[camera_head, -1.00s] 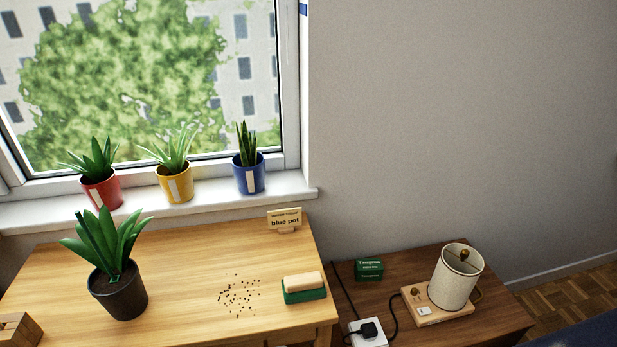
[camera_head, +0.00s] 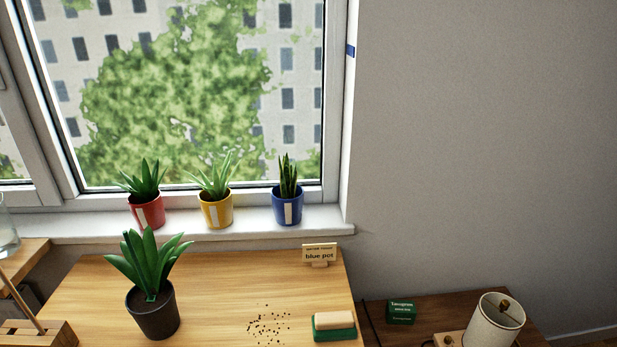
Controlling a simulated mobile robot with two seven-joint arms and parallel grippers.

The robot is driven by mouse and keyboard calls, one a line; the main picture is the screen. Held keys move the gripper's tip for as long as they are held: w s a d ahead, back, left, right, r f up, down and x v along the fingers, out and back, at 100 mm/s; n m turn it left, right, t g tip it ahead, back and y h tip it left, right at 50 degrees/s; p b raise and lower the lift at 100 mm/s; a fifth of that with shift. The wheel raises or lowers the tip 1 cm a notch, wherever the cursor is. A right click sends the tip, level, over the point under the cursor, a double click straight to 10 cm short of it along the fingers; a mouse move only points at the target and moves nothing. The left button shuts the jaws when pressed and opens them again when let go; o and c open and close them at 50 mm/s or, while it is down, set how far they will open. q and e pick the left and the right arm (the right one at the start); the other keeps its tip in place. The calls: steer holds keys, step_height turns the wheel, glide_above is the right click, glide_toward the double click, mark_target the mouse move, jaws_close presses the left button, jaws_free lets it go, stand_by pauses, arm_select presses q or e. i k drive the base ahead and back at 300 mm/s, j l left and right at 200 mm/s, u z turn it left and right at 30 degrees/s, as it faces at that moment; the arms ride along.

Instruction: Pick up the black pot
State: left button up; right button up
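The black pot (camera_head: 153,315) stands upright on the left part of the light wooden table (camera_head: 225,283). A plant with broad green leaves (camera_head: 150,262) grows in it. Neither of my grippers is in view, and nothing touches the pot.
On the windowsill (camera_head: 250,219) stand a red pot (camera_head: 147,212), a yellow pot (camera_head: 216,212) and a blue pot (camera_head: 287,207). Dark crumbs (camera_head: 268,325), a brush (camera_head: 334,325) and a "blue pot" sign (camera_head: 319,255) are on the table. A wooden rack (camera_head: 45,335) is at left, a lamp (camera_head: 496,322) at right.

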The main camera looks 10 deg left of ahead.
mark_target(159, 318)
steer(key=u, duration=1.35)
steer(key=l+z, duration=0.25)
steer(key=l, duration=0.35)
steer(key=i+l, duration=0.15)
steer(key=l, duration=0.2)
